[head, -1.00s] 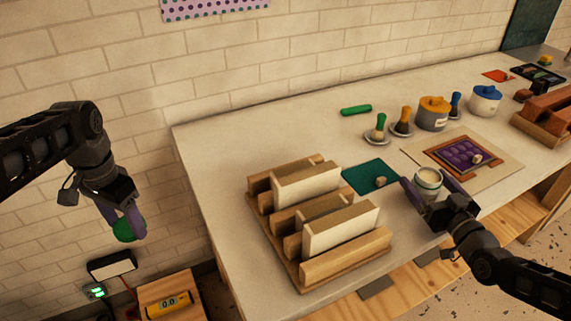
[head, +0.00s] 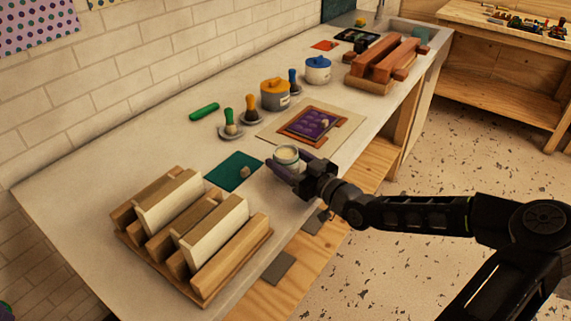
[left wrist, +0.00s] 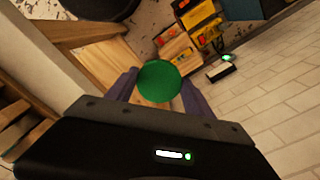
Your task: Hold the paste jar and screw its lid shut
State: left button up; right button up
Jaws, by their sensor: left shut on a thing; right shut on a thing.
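The paste jar (head: 286,155) is a small pale jar, open at the top with cream paste showing, near the front edge of the bench. My right gripper (head: 283,168) is shut around its sides, and the jar looks upright. I cannot tell if its base touches the bench. The green round lid (left wrist: 159,81) is between the fingers of my left gripper (left wrist: 158,92), which is shut on it, away from the bench and apart from the jar. In the head view the left gripper is almost wholly out of frame at the lower left corner.
A green mat (head: 232,172) lies left of the jar, and a wooden rack (head: 205,292) with upright blocks stands at the front left. A purple printing block (head: 305,124) lies behind the jar. Brushes, an orange-lidded pot (head: 275,97) and a blue-lidded pot (head: 318,72) stand farther back.

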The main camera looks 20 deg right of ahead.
aim_at(287, 154)
jog(key=c, duration=0.8)
jog(key=shift+r, duration=0.15)
jog(key=shift+c, duration=0.2)
pick_arm(q)
jog(key=shift+r+p, duration=0.8)
pick_arm(e)
notch_tip(287, 154, up, 10)
jog(key=shift+f, duration=0.1)
jog(key=o, duration=1.1)
grip_shut()
